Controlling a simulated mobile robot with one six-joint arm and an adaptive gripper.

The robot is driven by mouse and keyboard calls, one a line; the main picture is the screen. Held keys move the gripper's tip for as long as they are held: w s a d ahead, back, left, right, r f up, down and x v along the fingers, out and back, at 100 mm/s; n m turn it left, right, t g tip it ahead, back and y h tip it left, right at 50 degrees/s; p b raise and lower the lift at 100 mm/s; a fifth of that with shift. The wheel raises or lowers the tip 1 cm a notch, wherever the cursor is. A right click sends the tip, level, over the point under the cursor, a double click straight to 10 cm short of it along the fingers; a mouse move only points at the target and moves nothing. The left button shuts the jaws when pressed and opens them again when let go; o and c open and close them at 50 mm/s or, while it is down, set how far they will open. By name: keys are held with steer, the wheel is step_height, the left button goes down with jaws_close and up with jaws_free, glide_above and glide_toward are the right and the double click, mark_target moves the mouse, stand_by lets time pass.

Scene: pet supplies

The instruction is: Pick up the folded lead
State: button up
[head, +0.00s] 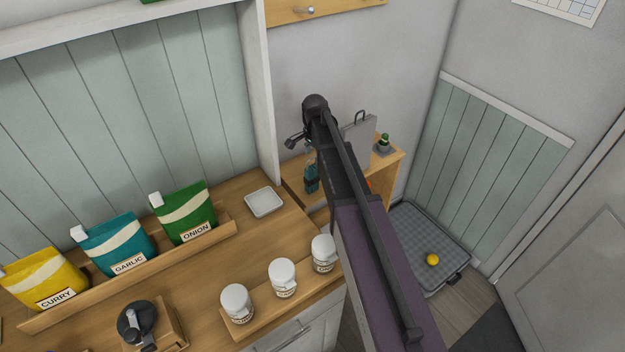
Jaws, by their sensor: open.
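My arm reaches from the bottom right up to the small wooden side table (393,165) beyond the counter. At its far end, part of my gripper (294,141) shows as a small dark piece left of the wrist; it is open, with the rest hidden behind the arm. A teal and dark object (311,179) stands on the side table just below it, apart from it in the picture; I cannot tell whether it is the folded lead. An orange bit (369,183) shows at the arm's right edge, mostly hidden. No lead can be clearly made out.
A grey panel with a handle (361,127) and a green cactus-like item (384,142) are on the side table. The counter (200,268) holds spice bags, white jars (282,278) and a white dish (264,202). A grey pet bed (425,235) with a yellow ball (432,259) lies on the floor.

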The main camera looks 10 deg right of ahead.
mark_target(312, 167)
steer(key=shift+s+a+f+b, duration=0.1)
steer(key=shift+a+f+b, duration=0.15)
steer(key=shift+f+b, duration=0.45)
steer(key=shift+a+f+b, duration=0.25)
steer(key=shift+f+b, duration=0.35)
steer(key=shift+f, duration=0.2)
steer(key=shift+f+b, duration=0.85)
jaws_close()
